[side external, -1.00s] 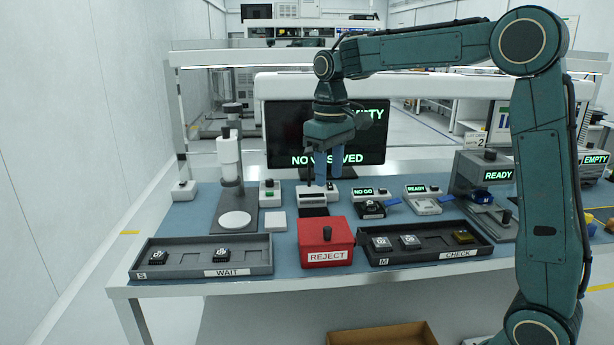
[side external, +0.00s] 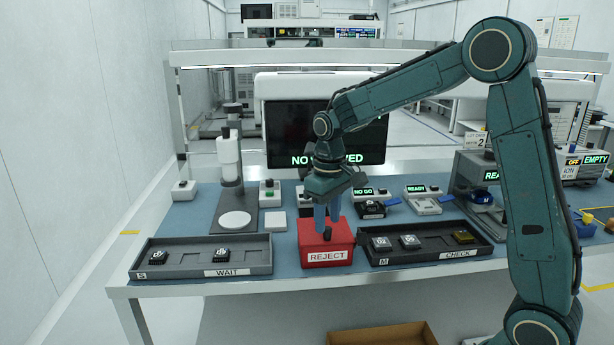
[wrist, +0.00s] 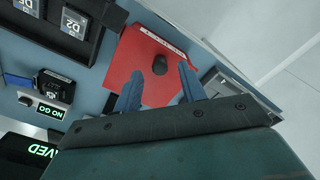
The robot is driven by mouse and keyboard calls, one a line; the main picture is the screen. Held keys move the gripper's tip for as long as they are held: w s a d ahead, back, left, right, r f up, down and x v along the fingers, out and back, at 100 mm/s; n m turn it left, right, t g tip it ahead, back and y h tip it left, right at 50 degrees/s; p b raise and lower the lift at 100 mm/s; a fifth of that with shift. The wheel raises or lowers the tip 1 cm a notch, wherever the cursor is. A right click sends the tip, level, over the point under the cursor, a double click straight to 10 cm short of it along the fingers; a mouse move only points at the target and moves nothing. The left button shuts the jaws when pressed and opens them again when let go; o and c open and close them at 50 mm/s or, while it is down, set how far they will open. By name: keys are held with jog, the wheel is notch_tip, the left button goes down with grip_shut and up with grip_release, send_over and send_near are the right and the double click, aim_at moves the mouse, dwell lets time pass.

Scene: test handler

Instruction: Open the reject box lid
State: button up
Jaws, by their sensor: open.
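The red reject box (side external: 326,258) stands at the front middle of the bench with its lid shut. Its front label reads REJECT. A small black knob (wrist: 160,66) sits on top of the lid. My gripper (side external: 327,222) is just above the lid, pointing down, its blue fingers near the knob. In the wrist view my gripper (wrist: 157,84) is open, with one finger toward each side of the knob. The knob lies slightly beyond the fingertips in that view. I cannot tell whether the fingers touch it.
The WAIT tray (side external: 165,272) is left of the box and the CHECK tray (side external: 400,258) is close on its right, both holding chips. Devices with NO GO and READY displays stand behind. A monitor (side external: 290,135) rises at the back. A cardboard box (side external: 380,335) is below the bench.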

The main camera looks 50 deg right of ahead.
jog(key=shift+f, duration=1.4)
grip_shut()
